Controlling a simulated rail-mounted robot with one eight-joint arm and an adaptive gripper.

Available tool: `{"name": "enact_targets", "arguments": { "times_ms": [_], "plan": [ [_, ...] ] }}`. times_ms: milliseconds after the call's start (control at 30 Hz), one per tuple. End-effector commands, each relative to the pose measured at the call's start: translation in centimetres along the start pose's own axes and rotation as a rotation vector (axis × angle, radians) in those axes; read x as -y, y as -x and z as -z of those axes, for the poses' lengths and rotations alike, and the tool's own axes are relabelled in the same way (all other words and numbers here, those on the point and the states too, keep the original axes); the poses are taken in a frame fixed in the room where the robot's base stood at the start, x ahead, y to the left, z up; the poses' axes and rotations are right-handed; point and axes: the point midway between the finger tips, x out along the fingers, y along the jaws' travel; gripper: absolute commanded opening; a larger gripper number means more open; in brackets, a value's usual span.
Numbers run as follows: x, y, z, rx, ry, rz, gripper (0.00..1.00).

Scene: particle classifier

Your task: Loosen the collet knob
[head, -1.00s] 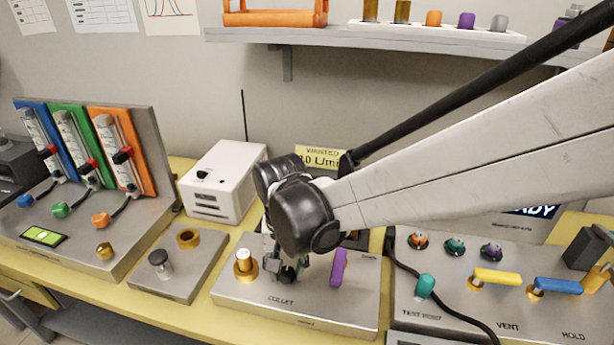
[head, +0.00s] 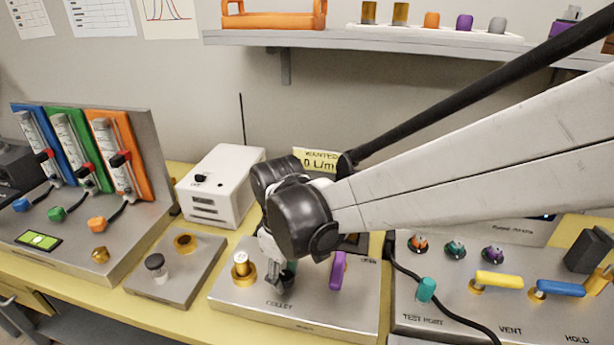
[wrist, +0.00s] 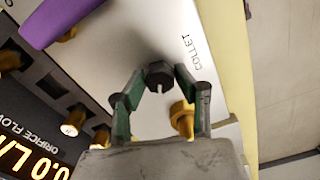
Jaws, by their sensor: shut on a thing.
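The collet knob (wrist: 159,77) is a dark knob with a slot in its near side, beside the COLLET label on a pale metal panel (wrist: 208,80). My gripper (wrist: 157,86) has its two green-grey fingers closed against the knob's two sides in the wrist view. In the head view my gripper (head: 281,283) points down at the panel just above the COLLET label. There the fingers and wrist mostly hide the knob.
A brass post with a pale top (head: 240,264) stands close left of my gripper. A purple lever (head: 338,271) stands close on the right. A cable (head: 450,308) runs over the right panel. A shelf (head: 420,38) hangs above my arm.

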Motion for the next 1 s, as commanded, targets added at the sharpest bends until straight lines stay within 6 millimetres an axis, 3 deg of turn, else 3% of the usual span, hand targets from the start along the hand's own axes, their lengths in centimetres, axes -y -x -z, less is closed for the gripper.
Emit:
{"name": "enact_targets", "arguments": {
  "times_ms": [500, 1000],
  "plan": [
    [0.02, 0.02, 0.03, 0.0, 0.339, 0.0, 0.04],
    [0.03, 0.04, 0.03, 0.0, 0.403, 0.0, 0.04]
  ]
}}
